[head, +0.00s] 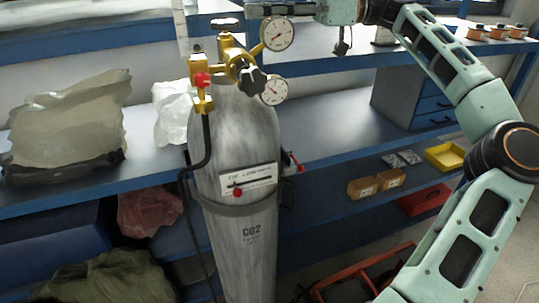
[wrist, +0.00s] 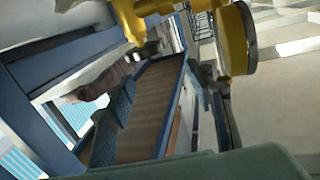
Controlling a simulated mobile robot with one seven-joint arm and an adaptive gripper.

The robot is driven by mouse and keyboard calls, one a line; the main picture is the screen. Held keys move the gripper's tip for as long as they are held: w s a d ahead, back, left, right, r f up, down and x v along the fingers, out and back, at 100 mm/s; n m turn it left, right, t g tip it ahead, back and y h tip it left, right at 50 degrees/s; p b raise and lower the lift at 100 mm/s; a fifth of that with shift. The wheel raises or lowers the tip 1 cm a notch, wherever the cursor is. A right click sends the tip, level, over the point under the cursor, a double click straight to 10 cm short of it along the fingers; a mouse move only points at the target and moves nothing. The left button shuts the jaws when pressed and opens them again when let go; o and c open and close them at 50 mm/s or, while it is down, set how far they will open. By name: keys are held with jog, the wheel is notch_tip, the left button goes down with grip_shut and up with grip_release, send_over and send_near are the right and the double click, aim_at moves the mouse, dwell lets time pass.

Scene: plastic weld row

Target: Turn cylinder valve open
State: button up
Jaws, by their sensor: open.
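The grey CO2 cylinder (head: 235,150) stands upright in front of the blue shelving. A brass regulator (head: 235,65) sits on its top with two round gauges, a black star knob (head: 252,80) and a red knob (head: 202,79). A dark cap-like valve handle (head: 224,24) tops the brass stem. My gripper (head: 262,9) is open at the top edge of the head view, just right of and slightly above this handle, and partly cut off. I cannot tell whether it touches the handle. In the wrist view, brass fittings (wrist: 135,20) and a yellow-rimmed gauge seen edge-on (wrist: 238,38) are close by.
The blue shelf (head: 330,140) runs behind the cylinder. A plastic-wrapped bundle (head: 70,115) lies on the left, with a blue drawer unit (head: 410,95) on the right. A black hose (head: 207,140) hangs from the regulator. A red frame (head: 365,275) stands on the floor.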

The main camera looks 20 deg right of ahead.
jog(key=s+r+m+t+h, duration=0.2)
jog(key=s+r, duration=0.4)
jog(key=s, duration=0.6)
jog(key=s+a+f+m+t+h+p, duration=0.2)
jog(key=s+a+m+h, duration=0.15)
jog(key=s+a, duration=0.3)
jog(key=s+f+m+g+h, duration=0.1)
jog(key=f+m+h, duration=0.3)
jog(key=f, duration=0.9)
jog(key=s+f+m+g+h+p, duration=0.1)
jog(key=s+f+m+h, duration=0.2)
jog(key=f+h, duration=0.4)
jog(key=shift+a+f+m, duration=0.15)
jog(key=shift+f+m, duration=0.7)
jog(key=shift+f, duration=2.8)
jog(key=shift+h, duration=0.25)
jog(key=shift+c, duration=0.7)
